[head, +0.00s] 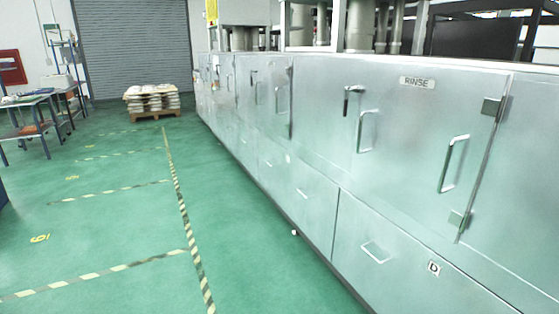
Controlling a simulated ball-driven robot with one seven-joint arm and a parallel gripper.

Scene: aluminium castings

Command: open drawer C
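A long row of metal cabinets runs from the right foreground to the back, with low drawers under taller doors. The nearest drawer (362,225) has a label plate "D" (434,268) and a bar handle (375,252). It looks shut. The drawer beyond it (290,185) also has a bar handle (302,193) and looks shut; I cannot read a letter on it. More small drawer fronts continue toward the back, their labels too small to read. No drawer C label is legible. My gripper is not in view.
A door marked "RINSE" (417,83) has a bar handle (453,163) sticking out above the drawers. Green floor (110,235) with striped tape is clear alongside. A pallet of sacks (152,101) stands at the back; tables (28,115) are at left.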

